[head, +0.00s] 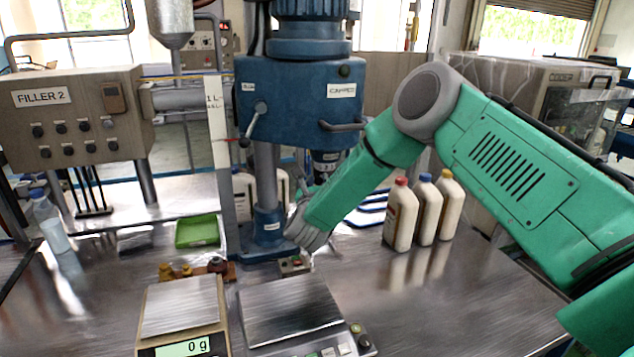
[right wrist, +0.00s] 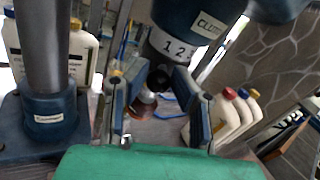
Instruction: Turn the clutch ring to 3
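The clutch ring is a dark blue collar with a white number band under the capper head. In the head view the clutch ring (head: 327,168) is small, partly behind my right arm. My right gripper (right wrist: 157,80) is open, its two fingers apart just below the ring, with a dark chuck part between them in the picture. I cannot tell whether they touch it. In the head view this gripper is mostly hidden by its wrist. My left gripper is not in view.
The blue capper (head: 295,85) stands on a column (right wrist: 45,60) left of the gripper. Several white bottles stand around, three with coloured caps (head: 425,212) at right. A scale (head: 180,305), a steel plate (head: 290,310) and a green tray (head: 198,231) are on the table.

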